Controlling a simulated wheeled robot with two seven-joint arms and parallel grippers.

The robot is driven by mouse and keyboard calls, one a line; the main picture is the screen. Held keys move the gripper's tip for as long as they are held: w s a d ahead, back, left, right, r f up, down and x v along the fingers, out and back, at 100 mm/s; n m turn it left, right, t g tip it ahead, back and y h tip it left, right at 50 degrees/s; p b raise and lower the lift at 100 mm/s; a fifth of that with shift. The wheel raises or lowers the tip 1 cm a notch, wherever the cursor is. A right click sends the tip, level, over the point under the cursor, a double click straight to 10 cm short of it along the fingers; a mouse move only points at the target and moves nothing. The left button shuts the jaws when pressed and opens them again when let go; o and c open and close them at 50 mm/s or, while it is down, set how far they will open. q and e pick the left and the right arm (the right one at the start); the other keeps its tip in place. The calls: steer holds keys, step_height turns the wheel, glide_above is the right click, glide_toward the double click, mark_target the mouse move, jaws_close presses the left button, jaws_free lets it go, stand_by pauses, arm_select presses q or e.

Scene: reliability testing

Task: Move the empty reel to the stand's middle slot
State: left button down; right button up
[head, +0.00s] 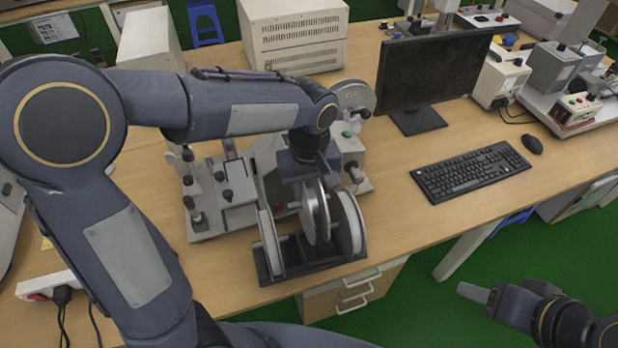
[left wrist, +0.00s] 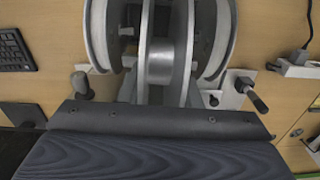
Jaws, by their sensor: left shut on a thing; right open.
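The empty reel (head: 316,212) has grey flanges and a bare metal hub; in the left wrist view the hub (left wrist: 160,62) is at centre. My left gripper (head: 314,184) is shut on it from above. The reel is upright over the middle slot of the dark stand (head: 318,267), between two white-filled reels (head: 270,242) (head: 348,224). It sits higher than they do; whether it touches the slot is hidden. The wrist view also shows the side reels (left wrist: 101,35) (left wrist: 213,40). My right gripper (head: 478,297) is open and empty beyond the table's front edge.
A grey machine with levers (head: 222,190) stands directly behind and left of the stand. A monitor (head: 432,72), keyboard (head: 470,170) and mouse (head: 532,144) are to the right. The stand is close to the table's front edge. Bare tabletop (head: 395,215) lies right of it.

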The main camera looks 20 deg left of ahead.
arm_select(q)
step_height(320, 180, down, 6)
steer(key=b, duration=0.2)
steer(key=shift+w+a+f+b, duration=0.1)
steer(key=shift+w+f+b, duration=0.05)
steer(key=shift+b, duration=0.25)
steer(key=shift+f+b, duration=1.2)
steer(key=shift+f, duration=0.3)
steer(key=shift+f+b, duration=0.7)
steer(key=shift+f, duration=0.2)
steer(key=shift+f+b, duration=0.6)
steer(key=shift+f, duration=0.3)
